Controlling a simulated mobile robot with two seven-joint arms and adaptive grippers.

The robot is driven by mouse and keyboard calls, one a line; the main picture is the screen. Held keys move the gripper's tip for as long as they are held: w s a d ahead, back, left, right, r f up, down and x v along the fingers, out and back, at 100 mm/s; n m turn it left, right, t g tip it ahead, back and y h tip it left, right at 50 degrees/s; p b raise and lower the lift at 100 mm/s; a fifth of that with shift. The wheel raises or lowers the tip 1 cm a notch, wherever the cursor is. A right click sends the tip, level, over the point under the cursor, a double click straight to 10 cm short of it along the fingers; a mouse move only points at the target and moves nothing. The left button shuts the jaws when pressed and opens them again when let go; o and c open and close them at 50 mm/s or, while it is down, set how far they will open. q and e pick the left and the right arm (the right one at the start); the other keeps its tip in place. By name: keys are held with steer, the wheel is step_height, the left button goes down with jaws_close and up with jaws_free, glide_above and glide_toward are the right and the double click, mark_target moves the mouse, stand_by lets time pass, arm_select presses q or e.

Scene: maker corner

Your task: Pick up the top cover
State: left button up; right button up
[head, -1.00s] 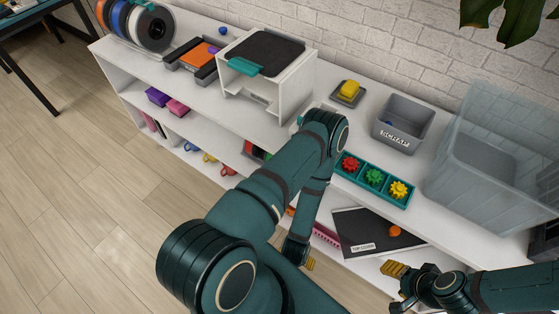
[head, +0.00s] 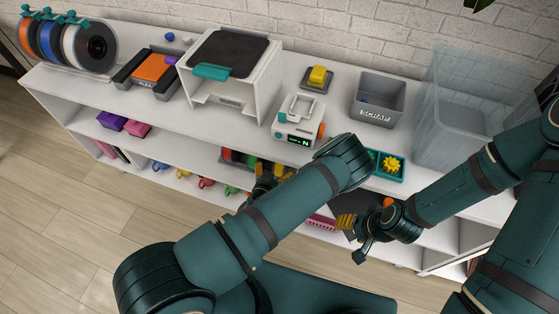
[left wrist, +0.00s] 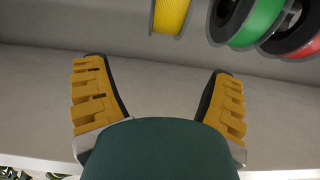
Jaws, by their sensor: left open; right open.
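The top cover (head: 350,203), a dark flat panel, lies on the lower shelf in the head view. My left arm and right gripper hide most of it, and its label is not visible. My right gripper (head: 352,238) is open in front of the cover; I cannot tell whether it touches it. My left gripper (head: 268,182) is left of the cover, by the shelf's coloured spools. In the left wrist view my left gripper (left wrist: 160,95) is open, with nothing between its yellow-padded fingers.
The wrist view shows a yellow spool (left wrist: 170,14), a green spool (left wrist: 252,22) and a red one beyond the fingers. On the upper shelf stand a white printer (head: 235,70), a small white device (head: 298,122), a scrap bin (head: 378,98) and a clear box (head: 455,125).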

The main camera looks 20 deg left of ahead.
arm_select(q)
steer(key=b+x, duration=0.1)
steer(key=x, duration=0.5)
steer(key=shift+f, duration=0.1)
steer(key=shift+a+b+x, duration=0.15)
steer(key=shift+b+x, duration=0.25)
steer(key=shift+x, duration=0.95)
steer(key=shift+a+b+x, duration=0.15)
steer(key=shift+b+x, duration=0.2)
steer(key=shift+x, duration=1)
steer(key=c, duration=1.4)
